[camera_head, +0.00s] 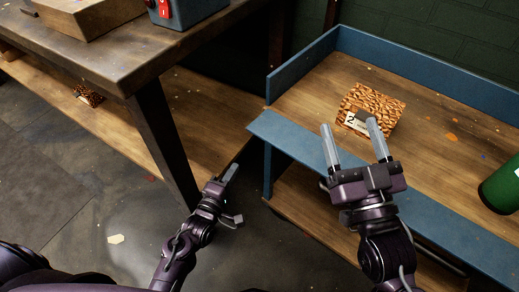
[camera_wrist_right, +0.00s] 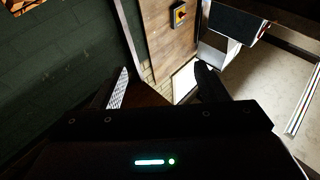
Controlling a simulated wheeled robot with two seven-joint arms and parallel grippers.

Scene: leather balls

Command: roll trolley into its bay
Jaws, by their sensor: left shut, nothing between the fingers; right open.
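A blue-edged unit with wooden shelves (camera_head: 290,128), likely the trolley, stands at the right in the head view. Its wheels are not visible, and I cannot tell which space is the bay. My right gripper (camera_head: 349,125) is open and empty, its fingers over the unit's front blue edge in the picture; I cannot tell whether it touches. In the right wrist view the open fingers (camera_wrist_right: 160,82) have nothing between them that they hold. My left gripper (camera_head: 229,174) is shut and empty, low between the workbench and the unit.
A dark workbench (camera_head: 120,50) stands left, with a leg near my left arm. Floor is open at lower left.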

